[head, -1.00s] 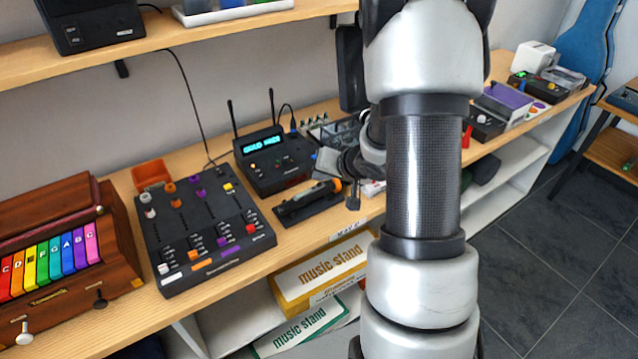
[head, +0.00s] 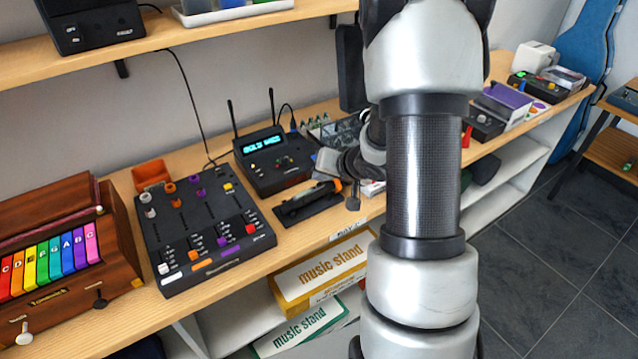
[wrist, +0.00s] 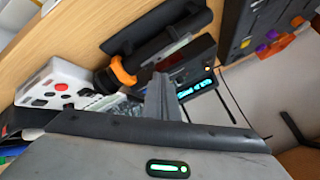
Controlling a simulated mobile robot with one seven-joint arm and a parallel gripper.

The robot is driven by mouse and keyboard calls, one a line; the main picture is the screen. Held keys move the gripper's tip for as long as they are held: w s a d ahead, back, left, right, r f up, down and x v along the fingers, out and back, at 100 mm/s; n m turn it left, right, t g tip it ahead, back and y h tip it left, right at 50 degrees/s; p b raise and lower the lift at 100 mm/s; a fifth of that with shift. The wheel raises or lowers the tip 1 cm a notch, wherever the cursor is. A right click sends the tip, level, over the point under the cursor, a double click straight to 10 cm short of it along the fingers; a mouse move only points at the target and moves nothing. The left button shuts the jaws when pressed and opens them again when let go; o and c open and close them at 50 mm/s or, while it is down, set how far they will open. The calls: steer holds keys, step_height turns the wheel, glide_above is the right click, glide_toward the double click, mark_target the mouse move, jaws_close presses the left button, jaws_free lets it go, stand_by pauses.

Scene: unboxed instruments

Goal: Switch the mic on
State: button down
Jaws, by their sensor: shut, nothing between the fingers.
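The mic (head: 305,196) is a dark handle with an orange ring at its right end, lying in a black cradle (head: 288,216) on the bench. In the wrist view the mic (wrist: 152,52) shows its orange ring, with a grey strip along its side. I cannot make out the switch's position. My gripper (wrist: 163,92) is shut and empty, its fingertips close to the mic's side; I cannot tell whether they touch. In the head view my wrist hangs just right of the mic, and the fingertips are hard to make out.
Behind the mic stands a black receiver (head: 268,165) with two antennas and a lit blue display. A black mixer (head: 205,232) with coloured knobs is to the left. A white box with a red button (wrist: 52,88) lies near the orange ring. Music stand boxes (head: 318,268) sit below.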

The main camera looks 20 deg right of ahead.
steer(key=shift+f, duration=0.4)
steer(key=shift+f, duration=0.15)
stand_by(0.4)
steer(key=shift+r+p, duration=0.65)
steer(key=shift+p, duration=0.1)
steer(key=shift+a+r+p, duration=0.15)
steer(key=shift+r+p, duration=1.15)
steer(key=shift+r, duration=0.2)
steer(key=shift+a+r+p, duration=0.1)
steer(key=shift+r+p, duration=1.2)
steer(key=shift+r, duration=0.15)
